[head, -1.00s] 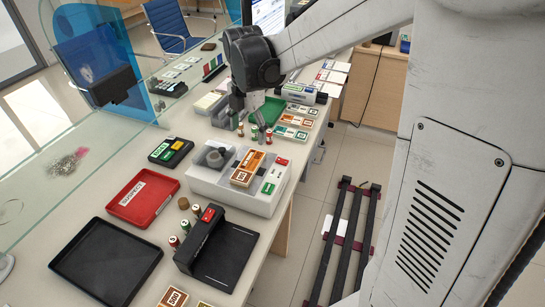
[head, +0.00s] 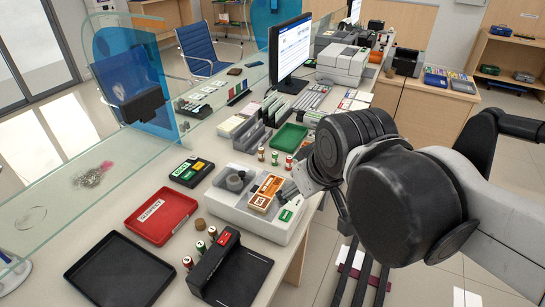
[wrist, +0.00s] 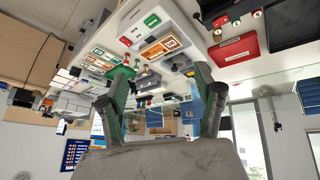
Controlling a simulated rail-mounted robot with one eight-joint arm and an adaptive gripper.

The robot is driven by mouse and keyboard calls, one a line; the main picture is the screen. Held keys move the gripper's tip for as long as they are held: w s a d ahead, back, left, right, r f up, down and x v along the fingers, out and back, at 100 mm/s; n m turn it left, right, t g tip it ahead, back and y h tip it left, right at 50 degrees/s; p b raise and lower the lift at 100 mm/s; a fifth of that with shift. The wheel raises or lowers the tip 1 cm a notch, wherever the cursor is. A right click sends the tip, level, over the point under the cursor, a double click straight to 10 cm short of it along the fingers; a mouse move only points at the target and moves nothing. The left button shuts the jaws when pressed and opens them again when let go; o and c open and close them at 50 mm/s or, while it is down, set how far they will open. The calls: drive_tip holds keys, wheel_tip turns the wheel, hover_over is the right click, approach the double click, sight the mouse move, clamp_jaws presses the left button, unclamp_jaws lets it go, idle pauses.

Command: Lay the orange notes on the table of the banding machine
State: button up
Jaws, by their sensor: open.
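The banding machine looks to be the pale grey unit (head: 225,208) on the counter, with a round dark part (head: 236,183) on its left. A bundle of orange notes (head: 266,192) lies on its top at the right, near a green panel (head: 286,215). In the wrist view the orange notes (wrist: 160,47) show again on the machine, beyond my fingers. My gripper (wrist: 163,73) is open, with nothing between its spread fingers.
A green tray (head: 289,137) and small note rolls are behind the machine. A glass screen (head: 85,185) runs along the left.

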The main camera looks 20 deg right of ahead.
drive_tip(key=s+m, duration=0.2)
drive_tip(key=shift+f+m+t, duration=0.35)
drive_tip(key=shift+m+t, duration=0.05)
drive_tip(key=shift+f, duration=0.25)
